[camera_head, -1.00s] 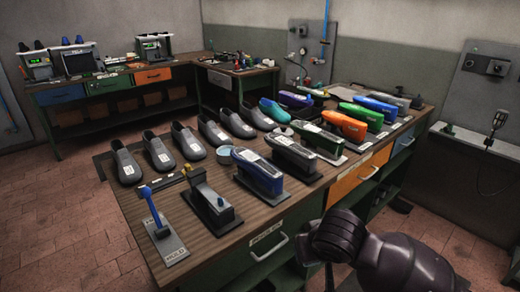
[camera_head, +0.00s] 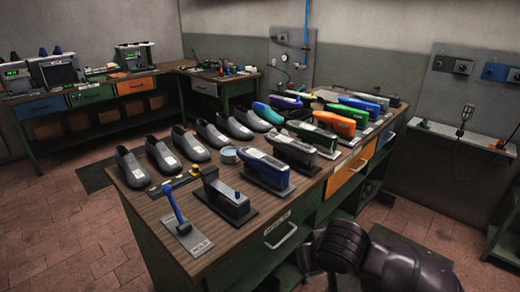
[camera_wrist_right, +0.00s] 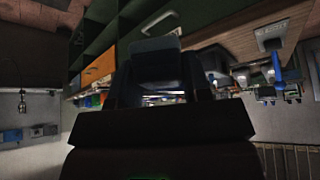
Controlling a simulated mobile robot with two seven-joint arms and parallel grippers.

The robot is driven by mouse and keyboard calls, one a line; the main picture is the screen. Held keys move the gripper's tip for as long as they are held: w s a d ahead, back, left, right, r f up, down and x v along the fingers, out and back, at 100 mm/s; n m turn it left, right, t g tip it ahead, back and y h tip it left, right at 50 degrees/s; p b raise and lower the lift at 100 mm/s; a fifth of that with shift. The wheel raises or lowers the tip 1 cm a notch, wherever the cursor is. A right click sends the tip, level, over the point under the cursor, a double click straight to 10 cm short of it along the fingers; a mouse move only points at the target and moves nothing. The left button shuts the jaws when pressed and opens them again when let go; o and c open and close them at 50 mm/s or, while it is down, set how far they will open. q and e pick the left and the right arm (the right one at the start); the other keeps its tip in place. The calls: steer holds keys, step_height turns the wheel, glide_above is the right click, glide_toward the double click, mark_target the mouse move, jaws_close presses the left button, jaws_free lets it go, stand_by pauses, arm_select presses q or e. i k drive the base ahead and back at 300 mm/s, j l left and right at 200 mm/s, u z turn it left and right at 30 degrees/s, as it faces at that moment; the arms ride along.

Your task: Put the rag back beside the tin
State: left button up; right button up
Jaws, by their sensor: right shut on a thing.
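The tin (camera_head: 229,155) is a small round light-blue one on the workbench, between the row of grey shoes and the blue shoe form. My right arm comes in at the bottom of the head view, off the bench's front right; its gripper tips are hidden there. In the right wrist view my right gripper (camera_wrist_right: 157,92) is shut on a dark blue-grey thing. I take this to be the rag (camera_wrist_right: 157,68), but it is dim and its outline is unclear. No other rag shows on the bench. My left gripper is out of view.
The workbench (camera_head: 208,215) also bears grey shoes (camera_head: 193,145), coloured shoe forms (camera_head: 263,170), a black press block (camera_head: 228,200) and a blue-handled lever (camera_head: 178,210). Floor is clear on the left.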

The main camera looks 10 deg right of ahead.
mark_target(259, 145)
steer(key=j+z, duration=0.1)
steer(key=j, duration=0.25)
steer(key=k+j+z, duration=0.15)
steer(key=j, duration=0.2)
steer(key=j+z, duration=0.25)
steer(key=j, duration=0.45)
steer(key=i+j+z, duration=0.2)
steer(key=j, duration=0.45)
steer(key=i+j+z, duration=0.2)
steer(key=i+j, duration=0.15)
steer(key=j, duration=0.35)
steer(key=i+j+z, duration=0.25)
steer(key=j, duration=0.45)
steer(key=i+j+z, duration=0.2)
steer(key=j, duration=0.55)
steer(key=j+z, duration=0.2)
steer(key=j, duration=0.55)
steer(key=j+z, duration=0.2)
steer(key=j, duration=0.55)
steer(key=i, duration=0.05)
